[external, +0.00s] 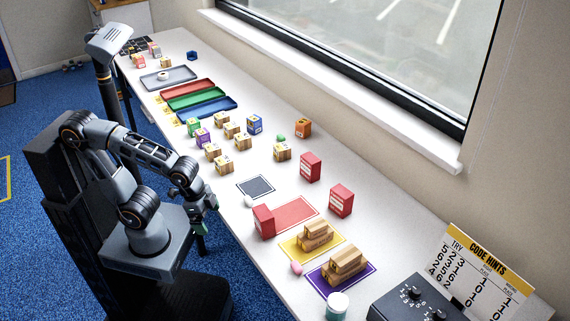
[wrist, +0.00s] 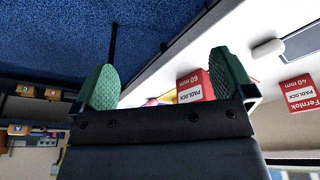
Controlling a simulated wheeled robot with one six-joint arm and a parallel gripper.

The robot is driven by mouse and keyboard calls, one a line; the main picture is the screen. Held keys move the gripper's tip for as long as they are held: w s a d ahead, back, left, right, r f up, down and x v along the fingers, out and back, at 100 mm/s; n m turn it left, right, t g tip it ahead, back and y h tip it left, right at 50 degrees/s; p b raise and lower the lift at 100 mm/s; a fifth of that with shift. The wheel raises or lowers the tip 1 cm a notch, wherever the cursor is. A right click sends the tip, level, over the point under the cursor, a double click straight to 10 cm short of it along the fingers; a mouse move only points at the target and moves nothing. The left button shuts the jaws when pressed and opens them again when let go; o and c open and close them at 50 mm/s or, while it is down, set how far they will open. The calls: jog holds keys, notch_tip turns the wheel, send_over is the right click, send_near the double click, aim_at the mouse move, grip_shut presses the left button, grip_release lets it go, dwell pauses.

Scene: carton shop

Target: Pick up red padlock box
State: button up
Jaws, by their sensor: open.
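Several red boxes are in view. In the external view one red box (external: 264,221) stands at the left edge of the red mat (external: 297,211), a second red box (external: 341,201) stands right of the mat, and a third (external: 311,167) stands farther back. My gripper (external: 205,200) is open and empty beside the table's near edge, left of the nearest red box and apart from it. In the wrist view its green fingers (wrist: 166,80) are spread. A red padlock box marked 60 mm (wrist: 190,86) shows beyond them, partly hidden, and another marked 40 mm (wrist: 300,92) is at the right.
A dark mat (external: 256,187), small cartons (external: 223,164) and coloured trays (external: 194,98) are farther along the table. A black control box (external: 412,301) stands at the near right.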

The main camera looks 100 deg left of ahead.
jog(key=w+a+r+n+t+p, duration=0.1)
jog(key=w+a+t, duration=0.1)
jog(key=w, duration=0.3)
jog(key=w+a+r+n+t+p, duration=0.1)
jog(key=w+a+r+t+p, duration=0.1)
jog(key=w, duration=0.3)
jog(key=w+a+r+n+t+y+p, duration=0.1)
jog(key=w+a+t+p, duration=0.1)
jog(key=w, duration=0.3)
jog(key=shift+w+a+r+n, duration=0.1)
jog(key=shift+w+a+n, duration=0.05)
jog(key=shift+a, duration=0.3)
jog(key=shift+w+a+r+n, duration=0.1)
jog(key=shift+w+a+n, duration=0.05)
jog(key=shift+a, duration=0.3)
jog(key=w+a+r+n+t+y+p, duration=0.1)
jog(key=w+a+n+y+p, duration=0.15)
jog(key=a, duration=0.45)
jog(key=n+y, duration=0.3)
jog(key=y, duration=0.3)
send_near(310, 158)
jog(key=shift+g+y, duration=0.25)
jog(key=shift+g, duration=0.15)
jog(key=x, duration=0.4)
jog(key=shift+w, duration=0.45)
jog(key=shift+p+x, duration=0.65)
jog(key=shift+x, duration=2.35)
